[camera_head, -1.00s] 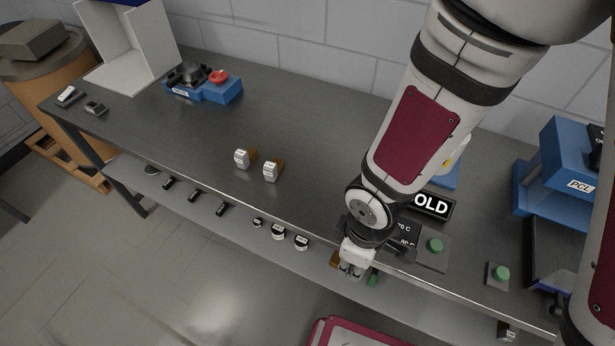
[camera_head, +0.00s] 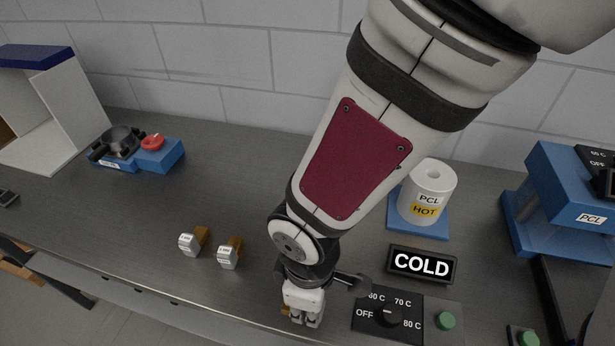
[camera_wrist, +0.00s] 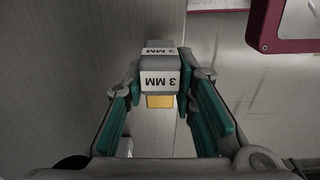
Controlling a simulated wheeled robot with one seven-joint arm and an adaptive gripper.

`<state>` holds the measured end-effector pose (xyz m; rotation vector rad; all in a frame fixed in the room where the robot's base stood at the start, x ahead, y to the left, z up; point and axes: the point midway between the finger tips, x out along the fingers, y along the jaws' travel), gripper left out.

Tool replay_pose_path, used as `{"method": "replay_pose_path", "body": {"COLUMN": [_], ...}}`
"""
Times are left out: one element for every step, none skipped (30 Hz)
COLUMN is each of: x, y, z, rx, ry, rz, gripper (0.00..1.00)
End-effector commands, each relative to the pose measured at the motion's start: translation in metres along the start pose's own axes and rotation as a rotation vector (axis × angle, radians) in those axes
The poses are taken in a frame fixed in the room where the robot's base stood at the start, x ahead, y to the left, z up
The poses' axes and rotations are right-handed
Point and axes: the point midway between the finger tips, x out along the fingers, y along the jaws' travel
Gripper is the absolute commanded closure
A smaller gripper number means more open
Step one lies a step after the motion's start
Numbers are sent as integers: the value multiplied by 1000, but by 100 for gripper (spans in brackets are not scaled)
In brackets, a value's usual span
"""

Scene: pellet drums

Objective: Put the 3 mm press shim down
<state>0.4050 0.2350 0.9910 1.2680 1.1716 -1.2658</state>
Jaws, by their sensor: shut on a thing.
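The 3 mm press shim (camera_wrist: 160,78) is a grey block labelled "3 MM" with a yellow-brown part below it, seen in the wrist view. My gripper (camera_wrist: 159,76) is shut on it, with a fingertip on each side. In the head view my gripper (camera_head: 306,318) is low at the bench's front edge, left of the dial panel. It hides most of the shim there; a small brown bit shows beside the fingers. I cannot tell whether the shim touches the bench (camera_head: 130,225).
Two similar grey-and-brown shims (camera_head: 193,241) (camera_head: 230,253) stand left of my gripper. The dial panel (camera_head: 372,322), COLD sign (camera_head: 421,264) and white PCL HOT cylinder (camera_head: 428,195) are to the right. A blue press (camera_head: 560,200) stands far right. The bench behind the shims is clear.

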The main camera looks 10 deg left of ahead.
Motion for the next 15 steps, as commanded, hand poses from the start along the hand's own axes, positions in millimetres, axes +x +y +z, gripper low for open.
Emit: {"method": "replay_pose_path", "body": {"x": [4, 3, 2, 2, 3, 3, 4, 4, 5, 6, 6, 7, 8, 8, 9], "y": [9, 11, 16, 20, 25, 32, 36, 42, 49, 54, 59, 66, 70, 74, 78], "z": [-5, -8, -14, -17, -21, -26, -30, -35, -40, -44, -48, -53, -56, -60, -63], "rx": [1, 2, 2, 3, 3, 2, 2, 1, 1, 2, 2, 2, 1, 1, 1], "ry": [3, 2, 1, 0, 0, 1, 1, 1, 0, 0, 1, 1, 0, 0, 1], "rz": [2, -1, -2, -3, -2, -2, -2, -2, -2, -2, -2, -1, -2, -1, -1], "gripper": [100, 100, 100, 100, 100, 100, 100, 100, 100, 100, 100, 100, 100, 100, 100]}}
